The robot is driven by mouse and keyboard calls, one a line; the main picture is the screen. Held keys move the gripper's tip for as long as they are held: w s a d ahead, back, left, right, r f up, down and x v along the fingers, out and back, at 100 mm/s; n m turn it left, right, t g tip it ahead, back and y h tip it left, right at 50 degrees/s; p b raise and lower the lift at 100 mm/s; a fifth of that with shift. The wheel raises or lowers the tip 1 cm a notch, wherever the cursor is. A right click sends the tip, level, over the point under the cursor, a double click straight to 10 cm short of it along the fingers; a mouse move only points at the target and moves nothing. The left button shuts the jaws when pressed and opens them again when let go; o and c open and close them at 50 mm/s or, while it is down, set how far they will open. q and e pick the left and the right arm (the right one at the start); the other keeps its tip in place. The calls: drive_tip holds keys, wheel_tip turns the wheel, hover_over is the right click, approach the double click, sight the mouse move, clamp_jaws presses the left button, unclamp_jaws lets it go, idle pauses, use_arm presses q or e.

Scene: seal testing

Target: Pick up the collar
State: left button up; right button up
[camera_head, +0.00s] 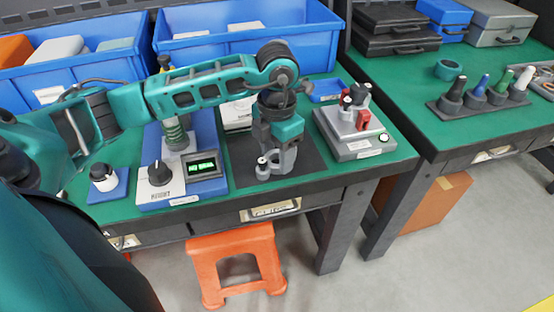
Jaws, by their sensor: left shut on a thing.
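My left gripper (277,160) points down over the dark mat (236,175) on the near bench. It is shut on a small grey part (284,165), whose upper side the gripper hides. I cannot tell whether this grey part is the collar, or whether it still touches the mat. A teal ring (448,70) lies alone on the right bench, well away from the gripper; it is collar-shaped. My right gripper is not in view.
A blue and grey test unit (182,183) with a lit green display stands left of the mat. A grey device (354,133) with red parts stands right. Several coloured plugs stand in a dark rack (475,105). Blue bins (245,38) line the back. An orange stool (232,245) stands in front.

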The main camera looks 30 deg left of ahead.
use_arm(q)
drive_tip(key=shift+c, duration=0.9)
drive_tip(key=shift+r, duration=0.2)
